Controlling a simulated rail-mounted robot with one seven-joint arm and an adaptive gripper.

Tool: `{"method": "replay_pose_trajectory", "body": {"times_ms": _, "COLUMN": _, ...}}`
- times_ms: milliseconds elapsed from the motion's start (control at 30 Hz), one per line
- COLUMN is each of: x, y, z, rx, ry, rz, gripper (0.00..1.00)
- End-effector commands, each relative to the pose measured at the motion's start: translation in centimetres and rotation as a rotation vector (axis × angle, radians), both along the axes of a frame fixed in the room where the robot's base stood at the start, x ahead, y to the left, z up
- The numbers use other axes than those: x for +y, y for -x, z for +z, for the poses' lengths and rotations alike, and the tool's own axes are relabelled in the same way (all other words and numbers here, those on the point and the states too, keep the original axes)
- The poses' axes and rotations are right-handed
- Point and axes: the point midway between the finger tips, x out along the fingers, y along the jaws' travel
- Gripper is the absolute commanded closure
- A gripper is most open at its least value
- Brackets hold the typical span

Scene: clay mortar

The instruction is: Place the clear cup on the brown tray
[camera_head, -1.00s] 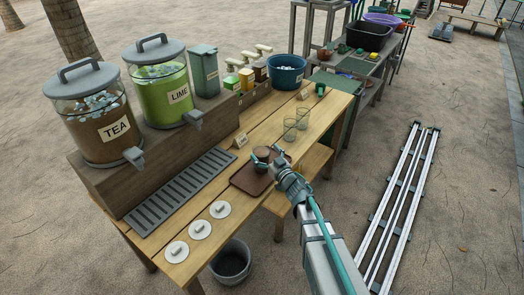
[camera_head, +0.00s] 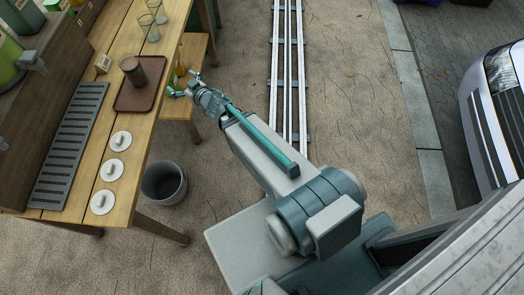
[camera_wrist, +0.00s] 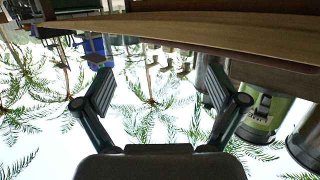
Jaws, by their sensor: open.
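A clear cup with dark brown contents (camera_head: 132,70) stands upright on the brown tray (camera_head: 127,104) in the head view, towards the tray's back part. My gripper (camera_head: 184,84) is open and empty, just off the right edge of the table and apart from the cup and the tray. Its spread fingers also show in the wrist view (camera_wrist: 160,92), with nothing between them. Two empty clear cups, one nearer (camera_head: 148,26) and one farther (camera_head: 157,10), stand on the table behind the tray.
The wooden table (camera_head: 92,190) carries a slotted drain (camera_head: 70,145), several white lids (camera_head: 112,169) and a small sign (camera_head: 102,63). A grey bucket (camera_head: 163,182) stands on the ground below. The wrist view shows the lime dispenser (camera_wrist: 262,108) upside down.

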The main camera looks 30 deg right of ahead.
Motion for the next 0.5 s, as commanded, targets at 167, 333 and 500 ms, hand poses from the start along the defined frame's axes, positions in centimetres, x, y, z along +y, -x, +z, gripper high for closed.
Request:
{"method": "replay_pose_trajectory", "body": {"times_ms": 167, "x": -7.2, "y": 6.1, "z": -13.2, "rx": 0.399, "ry": 0.136, "rz": -0.273, "gripper": 0.04}}
{"method": "replay_pose_trajectory", "body": {"times_ms": 333, "x": -11.3, "y": 17.1, "z": -23.6, "rx": 0.849, "ry": 0.254, "rz": -0.406, "gripper": 0.04}}
{"method": "replay_pose_trajectory", "body": {"times_ms": 500, "x": -12.0, "y": 30.9, "z": -29.6, "rx": 1.333, "ry": 0.324, "rz": -0.406, "gripper": 0.04}}
